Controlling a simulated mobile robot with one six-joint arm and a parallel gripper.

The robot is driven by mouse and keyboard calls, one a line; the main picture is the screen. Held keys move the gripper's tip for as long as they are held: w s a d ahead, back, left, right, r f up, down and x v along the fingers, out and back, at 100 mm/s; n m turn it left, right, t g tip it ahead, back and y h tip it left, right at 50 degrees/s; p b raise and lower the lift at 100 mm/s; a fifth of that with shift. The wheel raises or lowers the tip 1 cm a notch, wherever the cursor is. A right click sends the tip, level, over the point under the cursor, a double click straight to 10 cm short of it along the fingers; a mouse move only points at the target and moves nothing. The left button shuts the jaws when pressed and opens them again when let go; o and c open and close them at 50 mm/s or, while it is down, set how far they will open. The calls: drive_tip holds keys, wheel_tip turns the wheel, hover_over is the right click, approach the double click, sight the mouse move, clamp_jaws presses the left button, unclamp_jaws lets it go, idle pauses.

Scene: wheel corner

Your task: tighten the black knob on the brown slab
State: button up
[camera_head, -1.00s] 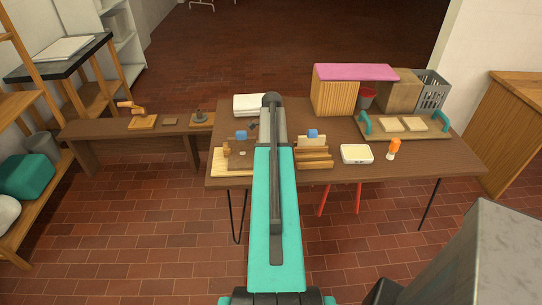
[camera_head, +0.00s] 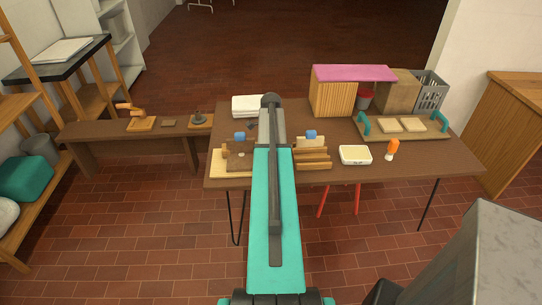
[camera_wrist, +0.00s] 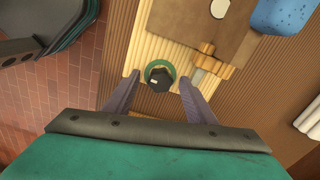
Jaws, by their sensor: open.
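In the wrist view a black knob (camera_wrist: 160,79) with a green ring around its base sits at the edge of a pale ribbed board (camera_wrist: 143,50). A flat brown slab (camera_wrist: 205,18) lies on that board just beyond the knob, with a wooden clamp-like piece (camera_wrist: 211,62) at its edge. My gripper (camera_wrist: 160,78) is open, one finger on each side of the knob, with gaps between. Whether the knob is on the slab itself I cannot tell. In the head view the brown slab (camera_head: 238,162) shows left of my arm; the knob and fingers are hidden.
A wooden bench (camera_head: 90,130) stands left. In the wrist view, brick floor lies beyond the table edge.

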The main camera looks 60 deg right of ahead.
wheel_tip(320, 180, up, 14)
drive_tip(key=b, duration=0.2)
drive_tip(key=shift+b, duration=0.35)
idle(0.6)
drive_tip(key=shift+f, duration=0.1)
idle(0.3)
